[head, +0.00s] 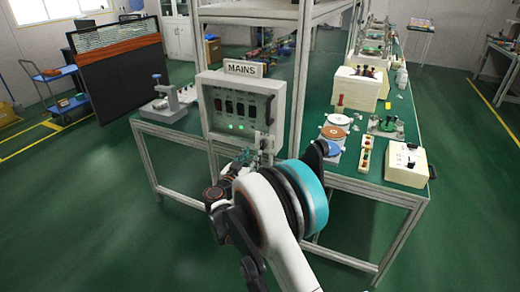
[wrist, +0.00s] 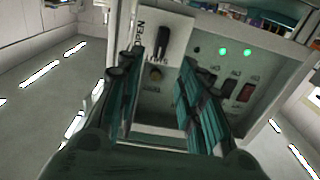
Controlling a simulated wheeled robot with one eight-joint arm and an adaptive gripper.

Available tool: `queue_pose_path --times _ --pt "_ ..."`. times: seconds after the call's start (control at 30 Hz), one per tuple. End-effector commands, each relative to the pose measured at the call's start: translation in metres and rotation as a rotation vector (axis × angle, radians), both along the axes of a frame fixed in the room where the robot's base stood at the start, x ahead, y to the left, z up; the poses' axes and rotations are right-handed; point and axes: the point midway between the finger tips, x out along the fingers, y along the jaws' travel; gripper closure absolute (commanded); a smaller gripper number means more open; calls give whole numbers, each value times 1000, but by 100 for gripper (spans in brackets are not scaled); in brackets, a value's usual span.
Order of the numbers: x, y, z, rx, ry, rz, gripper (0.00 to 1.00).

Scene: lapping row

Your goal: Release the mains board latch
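The mains board (head: 240,105) is a pale grey box under a MAINS sign (head: 243,68), with a row of switches and lit green lamps. A dark handle (head: 269,110) stands on its right side. In the wrist view, the board face (wrist: 262,72) appears turned over. A white plate marked OPEN (wrist: 141,32) and a small dark latch knob with a reddish part (wrist: 155,73) show there. My gripper (wrist: 166,65) is open, its teal-lined fingers on either side of the knob's place in the picture. I cannot tell whether they touch it.
The green bench (head: 345,172) at the right holds a cream box (head: 405,165), a button strip (head: 365,154) and discs (head: 333,133). A metal fixture (head: 166,100) stands left of the board. Frame posts (head: 301,75) rise beside it.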

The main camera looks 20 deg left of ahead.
Motion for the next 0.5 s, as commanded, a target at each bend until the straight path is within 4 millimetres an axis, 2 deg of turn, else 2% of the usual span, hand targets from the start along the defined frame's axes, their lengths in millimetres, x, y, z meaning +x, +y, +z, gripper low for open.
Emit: queue_pose_path --times 0.03,0.2,0.33,0.5 --pt "12 -2 -3 0 0 -4 65" --pt "44 -4 -2 0 0 -3 65" --pt "63 -6 -2 0 -1 -2 65" --pt "77 -6 -1 1 -1 0 65"
